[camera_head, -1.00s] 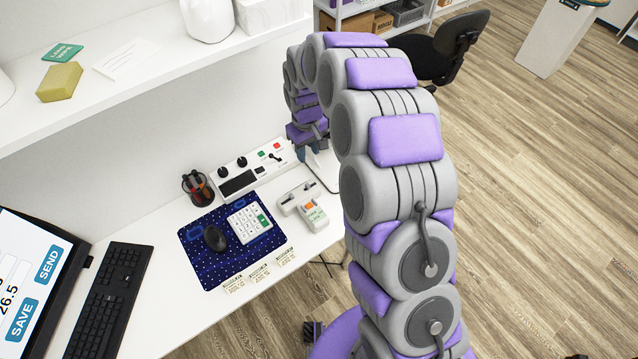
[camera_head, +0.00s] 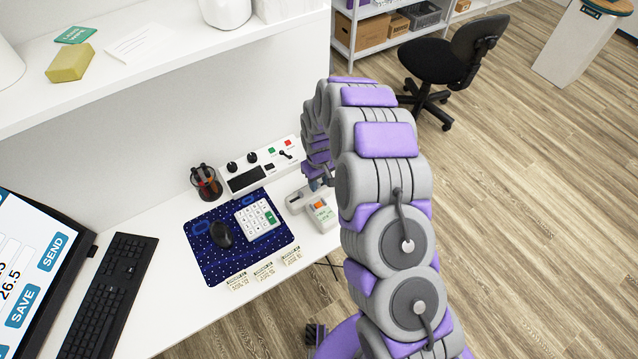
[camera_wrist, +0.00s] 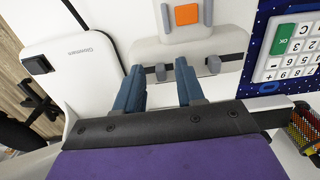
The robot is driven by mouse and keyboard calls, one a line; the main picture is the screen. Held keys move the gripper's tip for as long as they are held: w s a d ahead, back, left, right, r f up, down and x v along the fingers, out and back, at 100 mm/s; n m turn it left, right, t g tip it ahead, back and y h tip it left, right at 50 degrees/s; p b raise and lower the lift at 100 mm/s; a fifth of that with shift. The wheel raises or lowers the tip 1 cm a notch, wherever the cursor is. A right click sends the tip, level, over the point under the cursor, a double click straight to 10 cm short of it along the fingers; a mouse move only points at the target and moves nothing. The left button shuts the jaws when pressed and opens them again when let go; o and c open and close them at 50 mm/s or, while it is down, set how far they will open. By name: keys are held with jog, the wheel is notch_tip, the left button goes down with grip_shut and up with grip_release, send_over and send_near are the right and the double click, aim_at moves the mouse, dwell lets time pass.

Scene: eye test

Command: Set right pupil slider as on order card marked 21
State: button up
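The pupil gauge (camera_head: 322,213) is a pale device with an orange patch, on the desk right of the keypad. In the wrist view its grey body (camera_wrist: 229,42) has a dark slot with two grey knobs. My gripper (camera_wrist: 160,63) is open, its blue fingers pointing at the slot. The left knob (camera_wrist: 160,73), farther from the keypad, shows between the fingertips; contact cannot be told. The other knob (camera_wrist: 214,65) is right of the right finger. Three order cards (camera_head: 238,282) (camera_head: 264,271) (camera_head: 290,257) lie along the desk's front edge; their numbers are too small to read.
A white keypad (camera_head: 257,218) and black mouse (camera_head: 222,234) lie on a blue mat (camera_head: 212,270). A control box (camera_head: 283,150) and pen cup (camera_head: 205,182) stand behind. A white rounded case (camera_wrist: 80,75) is left of my fingers in the wrist view. A keyboard (camera_head: 110,290) lies left.

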jog(key=shift+f, duration=0.55)
grip_shut()
dwell(1.1)
